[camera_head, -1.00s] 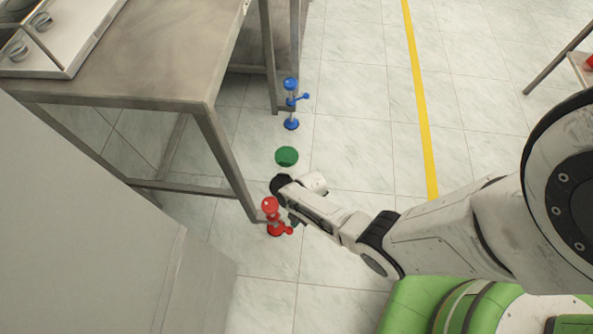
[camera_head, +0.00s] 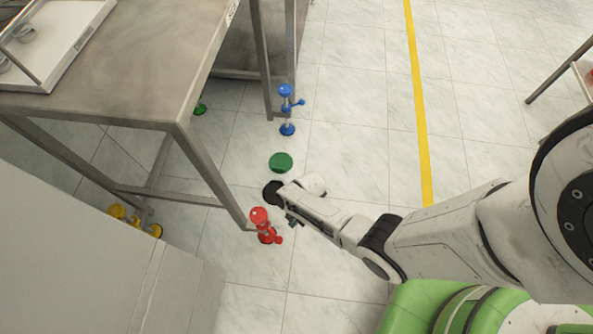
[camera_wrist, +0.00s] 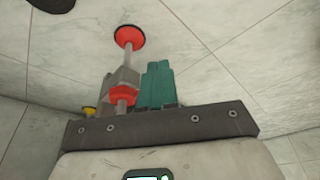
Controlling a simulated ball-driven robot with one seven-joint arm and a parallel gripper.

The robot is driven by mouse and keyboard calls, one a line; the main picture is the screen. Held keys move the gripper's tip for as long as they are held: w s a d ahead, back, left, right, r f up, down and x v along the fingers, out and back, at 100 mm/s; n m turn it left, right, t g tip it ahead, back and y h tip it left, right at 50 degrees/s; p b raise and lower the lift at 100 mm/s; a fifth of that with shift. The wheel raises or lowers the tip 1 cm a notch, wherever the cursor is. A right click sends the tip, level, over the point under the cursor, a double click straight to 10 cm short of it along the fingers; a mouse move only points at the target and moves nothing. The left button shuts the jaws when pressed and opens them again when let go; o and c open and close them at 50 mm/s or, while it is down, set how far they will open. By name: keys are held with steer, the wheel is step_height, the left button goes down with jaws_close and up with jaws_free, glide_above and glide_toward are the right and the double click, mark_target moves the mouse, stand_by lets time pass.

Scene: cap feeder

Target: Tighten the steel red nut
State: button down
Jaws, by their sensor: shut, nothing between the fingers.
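The red stand with its steel parts (camera_head: 265,226) is on the floor by the table leg. It has a red top, a red lower part and a small red knob to the right. In the wrist view its red disc (camera_wrist: 130,36), steel rod and a nearer red piece (camera_wrist: 122,93) show left of my fingers. My gripper (camera_head: 292,222) is just right of the red stand in the head view. Its teal fingers (camera_wrist: 157,84) are together and empty in the wrist view. I cannot tell whether they touch the stand. The wrist mount hides the lower part of the wrist view.
A metal table (camera_head: 120,75) is at left, with yellow parts (camera_head: 133,219) beneath. Open floor lies right, along a yellow line (camera_head: 418,110).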

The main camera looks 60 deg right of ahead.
steer(key=p+v, duration=0.4)
steer(key=v, duration=0.5)
steer(key=shift+r, duration=0.3)
steer(key=shift+w, duration=0.15)
stand_by(0.7)
steer(key=shift+r+p, duration=0.1)
steer(key=shift+p, duration=0.2)
